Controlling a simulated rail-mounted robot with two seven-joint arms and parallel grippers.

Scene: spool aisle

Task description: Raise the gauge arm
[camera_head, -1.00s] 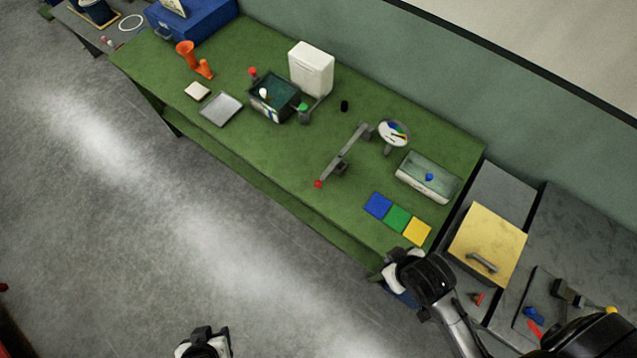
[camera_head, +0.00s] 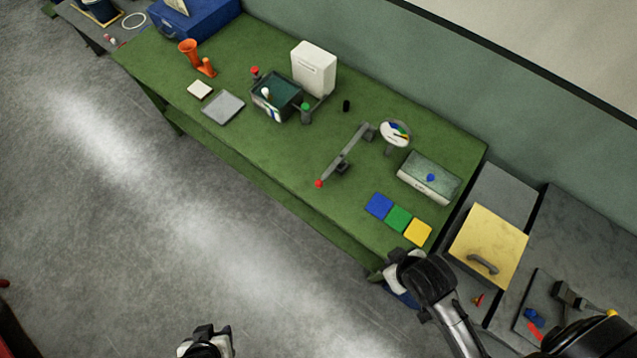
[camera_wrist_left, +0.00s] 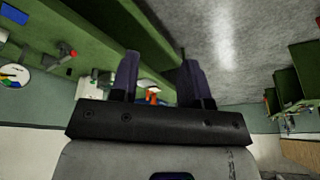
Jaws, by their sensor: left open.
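The gauge arm (camera_head: 347,152) is a grey lever on the green table, with a red ball (camera_head: 319,184) at its front-left end. Its far end is near a round white gauge dial (camera_head: 395,133) with coloured sectors. The dial (camera_wrist_left: 14,76) and the red ball (camera_wrist_left: 72,53) also show in the left wrist view. My left gripper (camera_head: 207,345) is at the bottom edge of the head view, over the floor and well apart from the lever. In the left wrist view its two fingers (camera_wrist_left: 160,80) are spread and empty. My right gripper (camera_head: 397,272) is by the table's front-right corner; its fingertips are unclear.
The green table (camera_head: 240,140) also holds a dark bin (camera_head: 275,100), a white box (camera_head: 314,68), orange parts (camera_head: 190,51), a grey tray (camera_head: 223,107) and a clear-topped box (camera_head: 430,177). Blue, green and yellow squares (camera_head: 398,218) lie near the right front. The floor in front is open.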

